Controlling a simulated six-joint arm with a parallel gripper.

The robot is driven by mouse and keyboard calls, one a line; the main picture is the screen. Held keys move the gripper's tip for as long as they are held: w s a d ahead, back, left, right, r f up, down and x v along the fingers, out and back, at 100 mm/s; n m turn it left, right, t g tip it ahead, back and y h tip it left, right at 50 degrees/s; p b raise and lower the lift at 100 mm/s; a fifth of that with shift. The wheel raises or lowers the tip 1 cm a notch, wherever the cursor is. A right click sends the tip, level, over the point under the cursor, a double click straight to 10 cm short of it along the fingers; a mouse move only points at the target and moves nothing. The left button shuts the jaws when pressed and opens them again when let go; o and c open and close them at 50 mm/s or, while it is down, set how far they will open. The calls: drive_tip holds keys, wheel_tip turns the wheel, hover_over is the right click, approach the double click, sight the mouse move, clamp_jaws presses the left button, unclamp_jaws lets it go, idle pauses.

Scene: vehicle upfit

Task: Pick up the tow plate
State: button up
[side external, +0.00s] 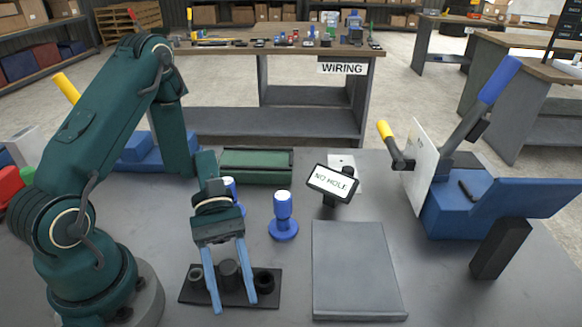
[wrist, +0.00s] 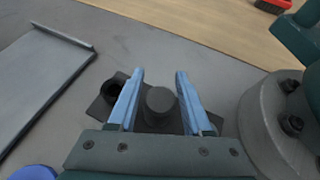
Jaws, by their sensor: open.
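A flat dark plate (side external: 210,296), which looks like the tow plate, lies on the grey table. It carries a thick dark post (side external: 230,273) in its middle and a ring-shaped part (side external: 264,281) on either side. My gripper (side external: 234,307) points down over it, open, with a blue finger on each side of the post in the picture. In the wrist view the post (wrist: 160,101) shows between the two fingers of my gripper (wrist: 160,73), with gaps and nothing held. One ring (wrist: 113,91) shows left of the fingers; the other is mostly hidden.
A grey flat tray (side external: 357,270) lies right of the plate. A green block (side external: 255,166) lies farther back. A blue fixture with a white panel (side external: 420,167) stands at right.

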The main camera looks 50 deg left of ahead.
clamp_jaws()
idle(1.4)
